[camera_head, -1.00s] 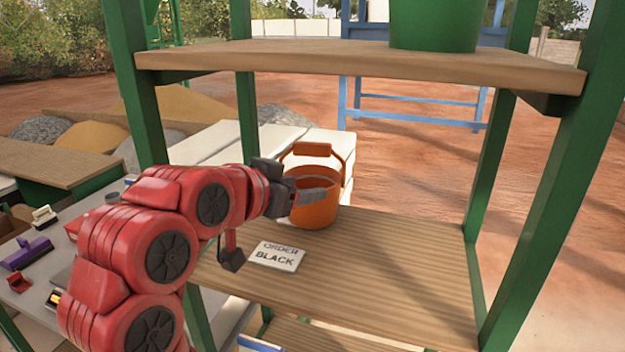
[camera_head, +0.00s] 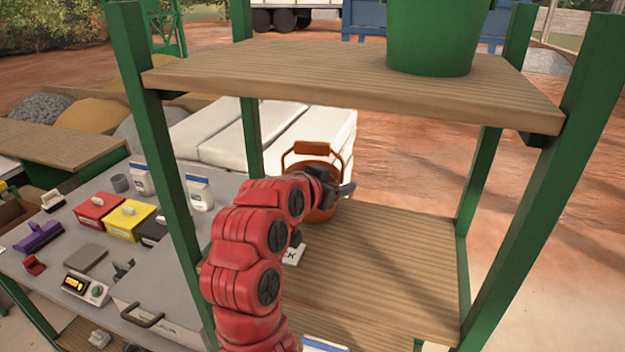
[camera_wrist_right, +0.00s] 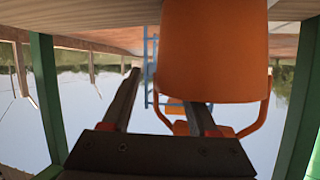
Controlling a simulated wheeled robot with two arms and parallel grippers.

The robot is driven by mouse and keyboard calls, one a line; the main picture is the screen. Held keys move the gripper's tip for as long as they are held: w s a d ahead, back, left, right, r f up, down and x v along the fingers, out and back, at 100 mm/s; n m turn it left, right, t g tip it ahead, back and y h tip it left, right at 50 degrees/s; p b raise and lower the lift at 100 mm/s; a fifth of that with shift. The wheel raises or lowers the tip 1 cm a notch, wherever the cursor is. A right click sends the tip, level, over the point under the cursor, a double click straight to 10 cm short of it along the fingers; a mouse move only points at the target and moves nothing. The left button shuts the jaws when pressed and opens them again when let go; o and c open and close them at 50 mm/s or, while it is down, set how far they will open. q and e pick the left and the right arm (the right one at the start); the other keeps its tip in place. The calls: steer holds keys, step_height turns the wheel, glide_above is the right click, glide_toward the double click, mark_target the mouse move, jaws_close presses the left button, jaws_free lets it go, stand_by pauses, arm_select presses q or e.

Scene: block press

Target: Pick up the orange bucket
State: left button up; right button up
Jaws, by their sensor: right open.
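The orange bucket (camera_head: 322,214) stands upright on the lower wooden shelf, at its far left corner, with its handle (camera_head: 313,148) raised. My right gripper (camera_head: 341,192) is in front of the bucket and hides part of its wall. In the right wrist view, the scene is upside down and the bucket (camera_wrist_right: 214,50) fills the upper middle. There my right gripper (camera_wrist_right: 160,88) has its two fingers apart, with the bucket's handle beyond them. I cannot tell whether a finger touches the bucket. My left gripper is not in view.
A green bucket (camera_head: 432,35) stands on the upper shelf (camera_head: 300,75). Green posts (camera_head: 160,150) frame the rack. A partly hidden sign (camera_head: 293,254) lies on the lower shelf (camera_head: 390,270), whose right side is clear. A grey table (camera_head: 75,235) with several items stands at left.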

steer(key=c, duration=0.9)
jaws_close()
steer(key=shift+r, duration=0.2)
